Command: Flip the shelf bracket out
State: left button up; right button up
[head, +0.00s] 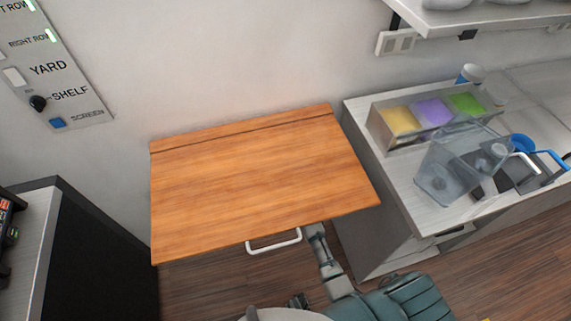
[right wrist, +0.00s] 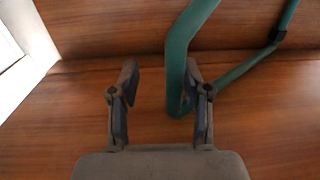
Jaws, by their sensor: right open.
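The wooden shelf (head: 255,185) is a flat brown board against the wall, with a white handle (head: 274,241) on its front edge. The shelf bracket (right wrist: 178,60) is a bent green tube in the right wrist view, against brown wood. My right gripper (right wrist: 160,74) is open, its two dark fingers apart. The bracket's bend lies between the fingers, close to the right-hand one, which partly covers it; I cannot tell if they touch. In the head view my right arm reaches to the shelf's front edge, and the shelf hides the gripper and bracket. I cannot make out my left gripper.
A counter (head: 362,130) stands right of the shelf, with a tray of coloured compartments (head: 377,128) and a clear container (head: 440,180). A dark cabinet (head: 95,250) stands at left. A labelled switch panel (head: 50,75) is on the wall. Wood floor (head: 205,290) is clear below.

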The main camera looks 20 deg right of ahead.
pick_arm(q)
notch_tip(320, 180, up, 8)
jog(key=p, duration=0.8)
jog(key=shift+w+a, duration=0.35)
jog(key=shift+a, duration=0.1)
pick_arm(e)
jog(key=s+a, duration=0.5)
jog(key=s, duration=0.4)
jog(key=s+a, duration=0.6)
jog(key=s, duration=0.3)
jog(key=shift+r, duration=0.3)
